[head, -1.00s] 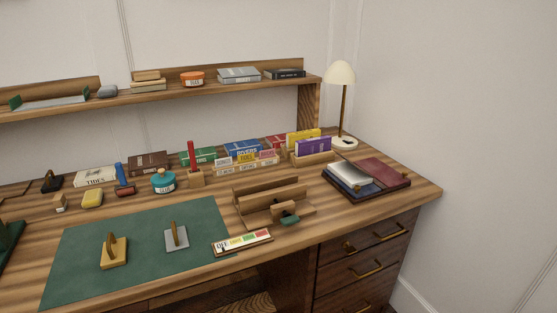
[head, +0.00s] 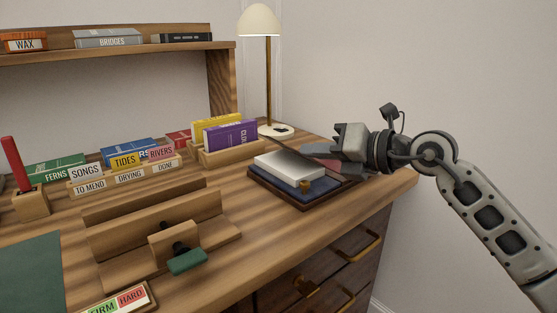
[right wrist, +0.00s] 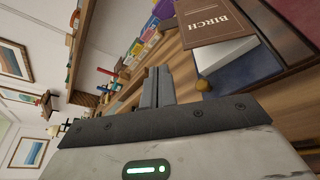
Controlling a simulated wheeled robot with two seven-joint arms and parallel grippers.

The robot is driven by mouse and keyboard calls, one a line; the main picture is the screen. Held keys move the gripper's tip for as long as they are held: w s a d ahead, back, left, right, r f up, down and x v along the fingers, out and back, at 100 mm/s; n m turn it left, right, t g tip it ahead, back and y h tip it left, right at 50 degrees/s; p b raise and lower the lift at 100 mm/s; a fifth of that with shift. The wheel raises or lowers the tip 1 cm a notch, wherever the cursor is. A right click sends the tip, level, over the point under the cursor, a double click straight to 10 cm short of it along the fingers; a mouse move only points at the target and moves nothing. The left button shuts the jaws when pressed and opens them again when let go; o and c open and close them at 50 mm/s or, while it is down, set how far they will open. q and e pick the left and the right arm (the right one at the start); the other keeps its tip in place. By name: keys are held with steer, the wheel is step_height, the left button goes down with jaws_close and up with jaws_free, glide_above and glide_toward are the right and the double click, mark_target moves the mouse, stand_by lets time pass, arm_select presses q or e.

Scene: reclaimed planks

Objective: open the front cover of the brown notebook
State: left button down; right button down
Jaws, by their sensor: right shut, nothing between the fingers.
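The brown notebook (right wrist: 208,24) shows close up in the right wrist view, with BIRCH upside down on its cover and pale page edges along one side. My left gripper is not in view.
A lamp (head: 268,85) and upright books (head: 231,136) stand behind. A wooden holder (head: 165,225) is at left, with bare desk between.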

steer(key=shift+h, duration=0.5)
steer(key=x, duration=0.3)
steer(key=w+b+x, duration=0.1)
steer(key=x, duration=0.1)
steer(key=d+x, duration=0.1)
steer(key=x, duration=0.2)
steer(key=shift+w+a+r, duration=0.15)
steer(key=shift+w, duration=0.35)
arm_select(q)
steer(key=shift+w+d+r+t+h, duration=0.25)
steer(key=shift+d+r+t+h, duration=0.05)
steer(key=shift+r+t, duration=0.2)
arm_select(e)
steer(key=shift+w+a, duration=0.4)
steer(key=shift+w, duration=0.05)
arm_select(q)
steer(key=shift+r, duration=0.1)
